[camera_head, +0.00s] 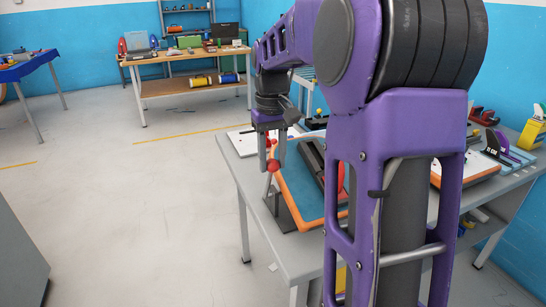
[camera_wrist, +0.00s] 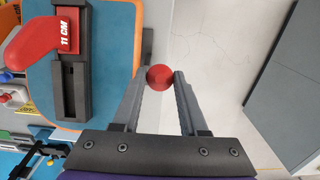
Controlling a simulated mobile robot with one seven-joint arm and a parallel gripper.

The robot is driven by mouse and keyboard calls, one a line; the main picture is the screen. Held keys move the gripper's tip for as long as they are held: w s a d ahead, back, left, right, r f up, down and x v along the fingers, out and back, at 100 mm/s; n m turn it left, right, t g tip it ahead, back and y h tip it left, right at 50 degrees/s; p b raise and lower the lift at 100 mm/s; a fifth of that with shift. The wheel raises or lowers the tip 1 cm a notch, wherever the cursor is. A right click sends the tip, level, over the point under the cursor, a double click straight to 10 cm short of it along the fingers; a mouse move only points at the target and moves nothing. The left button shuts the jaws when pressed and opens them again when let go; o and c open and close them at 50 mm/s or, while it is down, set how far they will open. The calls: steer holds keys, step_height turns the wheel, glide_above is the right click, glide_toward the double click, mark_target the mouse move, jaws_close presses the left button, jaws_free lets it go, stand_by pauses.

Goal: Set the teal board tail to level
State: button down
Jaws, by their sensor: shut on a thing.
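A red ball knob (camera_head: 272,166) on a pale rod stands at the board's left edge. My gripper (camera_head: 271,160) points down with its fingers on either side of this knob, shut on it. In the wrist view the knob (camera_wrist: 160,77) sits between the fingertips, beside the orange rim. I cannot tell the board's tilt.
The grey workbench (camera_head: 232,163) holds other boards to the right, including a white one with an orange rim (camera_head: 476,172). A wooden bench (camera_head: 190,86) and a blue table (camera_head: 25,65) stand farther back. The floor left of the workbench is clear.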

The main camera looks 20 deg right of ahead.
steer(key=w+r+p, duration=0.1)
steer(key=w+p, duration=0.4)
steer(key=w, duration=0.1)
steer(key=shift+r, duration=0.1)
steer(key=c, duration=0.9)
jaws_free()
steer(key=o, duration=0.4)
steer(key=shift+w+f, duration=0.15)
steer(key=shift+f, duration=0.05)
steer(key=shift+o, duration=0.2)
step_height(320, 180, up, 18)
steer(key=p, duration=0.2)
steer(key=shift+f, duration=0.25)
